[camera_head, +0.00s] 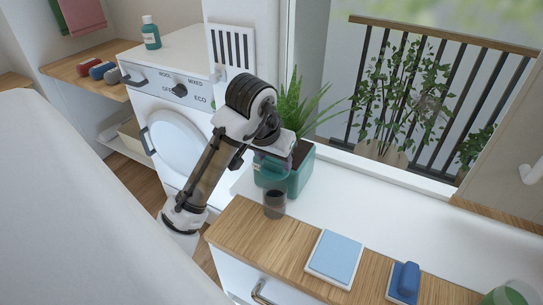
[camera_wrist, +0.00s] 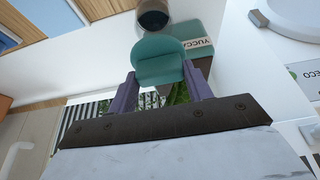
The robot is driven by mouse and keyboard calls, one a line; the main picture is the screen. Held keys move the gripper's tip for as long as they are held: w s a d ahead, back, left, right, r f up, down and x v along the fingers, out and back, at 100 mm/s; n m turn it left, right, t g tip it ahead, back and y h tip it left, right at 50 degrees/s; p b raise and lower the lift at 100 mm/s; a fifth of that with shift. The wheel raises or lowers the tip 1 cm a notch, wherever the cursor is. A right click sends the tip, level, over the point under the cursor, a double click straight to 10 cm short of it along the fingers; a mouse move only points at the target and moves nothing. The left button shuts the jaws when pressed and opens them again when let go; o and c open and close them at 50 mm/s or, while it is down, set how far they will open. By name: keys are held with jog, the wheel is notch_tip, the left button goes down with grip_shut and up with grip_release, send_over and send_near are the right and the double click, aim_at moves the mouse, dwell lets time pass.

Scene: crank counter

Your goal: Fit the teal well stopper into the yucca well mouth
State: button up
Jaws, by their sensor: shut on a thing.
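The teal stopper (camera_wrist: 161,48) is held between the two purple fingers of my gripper (camera_wrist: 160,72), with its broad rounded end beyond the fingertips. In the head view my gripper (camera_head: 270,160) is in front of the planter's upper left part, and the stopper blends with the planter's colour. I cannot make out the well mouth; the stopper looks apart from the planter, but the gap is unclear.
A dark see-through cup (camera_head: 274,204) stands on the counter (camera_head: 290,238) just in front of the planter. A blue-topped white tray (camera_head: 335,257) and a blue brush (camera_head: 405,281) lie farther right. Yucca leaves (camera_head: 297,105) rise beside my wrist. A washing machine (camera_head: 175,110) stands left.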

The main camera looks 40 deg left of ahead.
aim_at(272, 173)
jog(key=shift+r+p, duration=0.1)
jog(key=shift+p, duration=0.3)
jog(key=shift+f+b, duration=1.35)
jog(key=shift+f, duration=0.85)
jog(key=shift+f+b, duration=0.3)
jog(key=shift+f, duration=0.9)
jog(key=o, duration=1)
jog(key=shift+r, duration=0.15)
jog(key=v, duration=1.3)
jog(key=shift+s+d+r, duration=0.1)
jog(key=shift+s+r, duration=0.15)
